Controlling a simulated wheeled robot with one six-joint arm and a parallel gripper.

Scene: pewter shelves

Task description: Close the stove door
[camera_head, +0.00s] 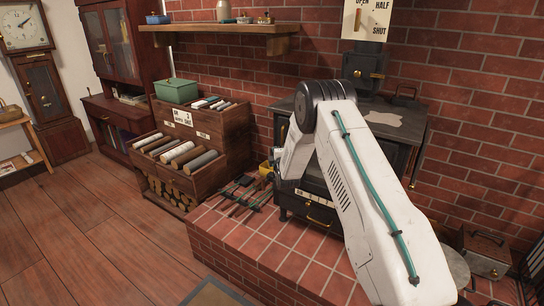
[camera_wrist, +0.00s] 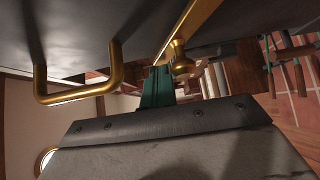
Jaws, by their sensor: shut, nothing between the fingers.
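The black stove (camera_head: 310,204) stands on the brick hearth in the head view, with my white arm across much of its front. A brass handle shows low on its front. The arm hides most of the stove door, so I cannot tell how far open it is. In the wrist view a dark panel (camera_wrist: 140,20) fills the top, with a brass loop handle (camera_wrist: 82,96) at left and a brass bar ending in a round knob (camera_wrist: 181,66). My gripper's teal fingers (camera_wrist: 157,86) are shut and empty, close to the bar and knob; contact is unclear. The head view hides the fingers.
Fire tools (camera_head: 243,194) lie on the hearth left of the stove. A wooden stand (camera_head: 215,148) with rolls and logs is farther left. A metal box (camera_head: 486,250) stands at right. A wooden shelf (camera_head: 225,28) is on the brick wall. The floor at left is clear.

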